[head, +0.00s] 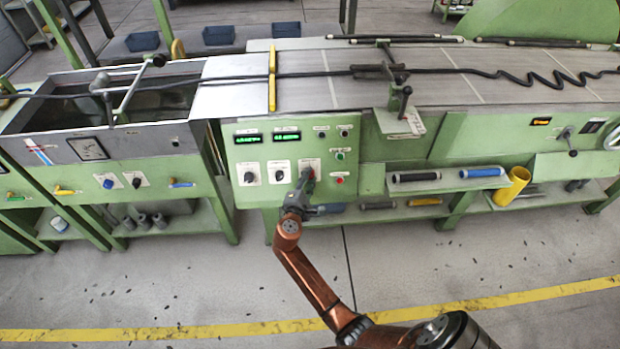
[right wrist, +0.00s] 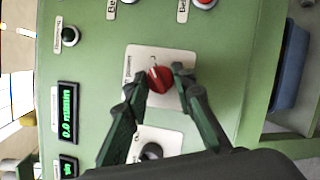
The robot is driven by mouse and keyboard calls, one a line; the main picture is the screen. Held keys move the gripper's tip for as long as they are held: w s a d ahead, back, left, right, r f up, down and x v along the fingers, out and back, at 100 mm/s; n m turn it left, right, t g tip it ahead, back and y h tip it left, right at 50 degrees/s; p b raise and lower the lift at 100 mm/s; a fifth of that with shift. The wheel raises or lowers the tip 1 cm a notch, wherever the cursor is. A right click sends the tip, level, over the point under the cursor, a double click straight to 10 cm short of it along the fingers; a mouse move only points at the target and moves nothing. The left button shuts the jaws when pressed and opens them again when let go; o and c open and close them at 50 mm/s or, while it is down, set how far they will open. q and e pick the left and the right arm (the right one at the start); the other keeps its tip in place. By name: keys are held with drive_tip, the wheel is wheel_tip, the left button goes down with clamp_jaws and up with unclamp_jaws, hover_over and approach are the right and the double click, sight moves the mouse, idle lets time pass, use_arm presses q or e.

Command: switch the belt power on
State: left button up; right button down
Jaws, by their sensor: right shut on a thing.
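The green control panel (head: 262,188) stands on the front of the extruder line, left of centre in the head view. A red rotary knob (right wrist: 160,79) on a pale label plate sits near the middle of the right wrist view, its white pointer mark showing. My right gripper (head: 304,180) reaches the lower right of the panel. In the right wrist view its dark fingers (right wrist: 158,82) are shut on the red knob, one on each side. In the head view the gripper covers most of the knob. My left gripper is in neither view.
Beside the knob are a black knob (right wrist: 151,152), a red button (head: 339,180) and a green button (head: 339,155). Two lit green displays (head: 248,139) are above. A shelf with rollers (head: 380,206) runs low to the right.

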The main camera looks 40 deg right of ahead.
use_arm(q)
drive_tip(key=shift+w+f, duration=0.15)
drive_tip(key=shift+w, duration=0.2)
use_arm(e)
drive_tip(key=shift+m, duration=0.4)
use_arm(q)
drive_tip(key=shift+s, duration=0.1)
use_arm(e)
drive_tip(key=c, duration=2)
unclamp_jaws()
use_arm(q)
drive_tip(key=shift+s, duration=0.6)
use_arm(e)
drive_tip(key=o, duration=0.4)
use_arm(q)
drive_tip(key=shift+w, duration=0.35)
use_arm(e)
drive_tip(key=v, duration=0.7)
drive_tip(key=shift+s+a+r, duration=0.1)
drive_tip(key=shift+s+a, duration=0.05)
drive_tip(key=shift+a, duration=0.05)
